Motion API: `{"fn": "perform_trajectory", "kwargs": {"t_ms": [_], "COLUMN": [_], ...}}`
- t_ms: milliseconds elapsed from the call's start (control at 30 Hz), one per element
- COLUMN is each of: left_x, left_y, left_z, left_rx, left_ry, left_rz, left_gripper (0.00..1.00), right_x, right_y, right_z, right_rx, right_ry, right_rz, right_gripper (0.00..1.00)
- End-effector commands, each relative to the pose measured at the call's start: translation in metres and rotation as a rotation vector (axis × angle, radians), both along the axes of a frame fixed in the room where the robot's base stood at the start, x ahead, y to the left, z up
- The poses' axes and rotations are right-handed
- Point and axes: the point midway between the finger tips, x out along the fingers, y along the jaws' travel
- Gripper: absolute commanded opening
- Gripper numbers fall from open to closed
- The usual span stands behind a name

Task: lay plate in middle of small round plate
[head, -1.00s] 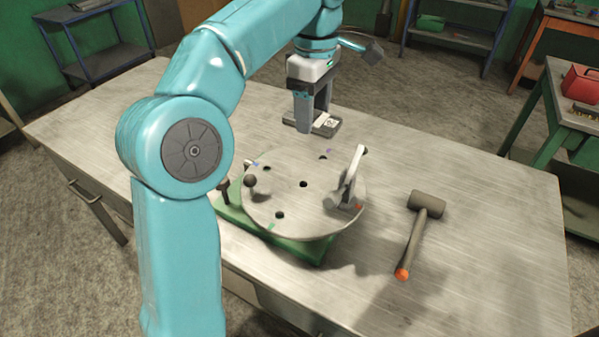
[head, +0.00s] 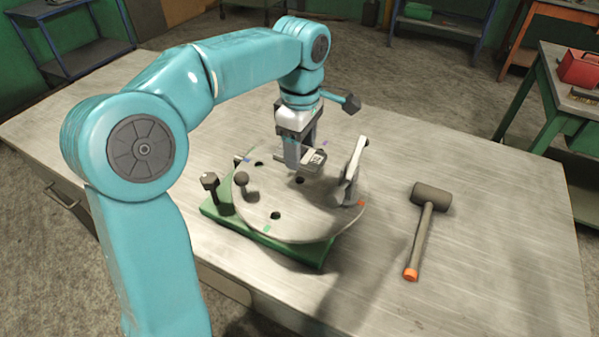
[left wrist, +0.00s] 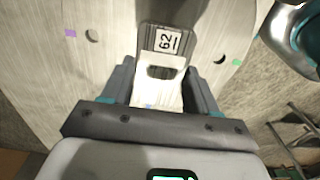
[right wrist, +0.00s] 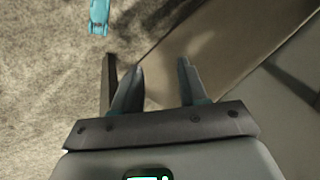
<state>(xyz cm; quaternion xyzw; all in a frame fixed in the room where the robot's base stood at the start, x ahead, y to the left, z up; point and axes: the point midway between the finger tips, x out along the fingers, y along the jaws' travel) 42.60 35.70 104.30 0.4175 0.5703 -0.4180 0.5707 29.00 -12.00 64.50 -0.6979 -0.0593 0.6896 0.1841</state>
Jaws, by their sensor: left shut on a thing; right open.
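My left gripper (head: 298,162) is shut on a small grey plate (head: 316,162) with a white label. In the left wrist view the plate (left wrist: 163,65) lies between the fingers, and its label reads 62. The round plate (head: 290,222) is a pale metal disc with several dark holes, on a green base. The held plate is over the disc, near its central hole at the far side. I cannot tell whether it touches the disc. My right gripper (right wrist: 160,75) is open and empty in the right wrist view, and out of the head view.
A grey upright clamp (head: 352,172) stands on the disc's right side. A dark knob (head: 241,180) stands on its left, and a bolt (head: 210,183) on the green base (head: 270,250). A mallet (head: 425,225) lies to the right on the bench (head: 500,235). The bench's right side is otherwise clear.

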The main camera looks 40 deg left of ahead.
Motion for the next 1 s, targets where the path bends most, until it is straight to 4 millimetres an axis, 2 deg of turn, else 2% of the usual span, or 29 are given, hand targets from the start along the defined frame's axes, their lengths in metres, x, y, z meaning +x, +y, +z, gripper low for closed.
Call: {"fn": "perform_trajectory", "kwargs": {"t_ms": [33, 233, 467, 900, 933, 1000], "left_x": [-0.001, 0.001, 0.002, 0.002, 0.002, 0.002], "left_y": [0.001, 0.003, 0.005, 0.004, 0.004, 0.004], "left_z": [-0.009, -0.026, -0.059, -0.066, -0.066, -0.066], "left_rx": [0.000, 0.001, 0.000, 0.001, 0.000, 0.000], "left_ry": [0.000, -0.002, -0.001, -0.003, -0.001, 0.000], "left_rz": [0.001, 0.001, 0.001, 0.001, 0.000, 0.000], "left_gripper": [0.00, 0.00, 0.00, 0.00, 0.66, 0.85], "right_x": [0.000, 0.000, 0.000, 0.000, 0.000, 0.000], "right_y": [0.000, 0.000, 0.000, 0.000, 0.000, 0.000], "right_z": [-0.003, -0.005, -0.010, -0.013, -0.012, -0.011], "right_rx": [0.000, 0.000, 0.000, 0.000, 0.000, 0.000], "right_ry": [0.000, 0.000, 0.000, 0.000, 0.000, 0.000], "right_rz": [0.000, 0.000, 0.000, 0.000, 0.000, 0.000], "right_gripper": [0.43, 0.43, 0.43, 0.43, 0.43, 0.43]}}
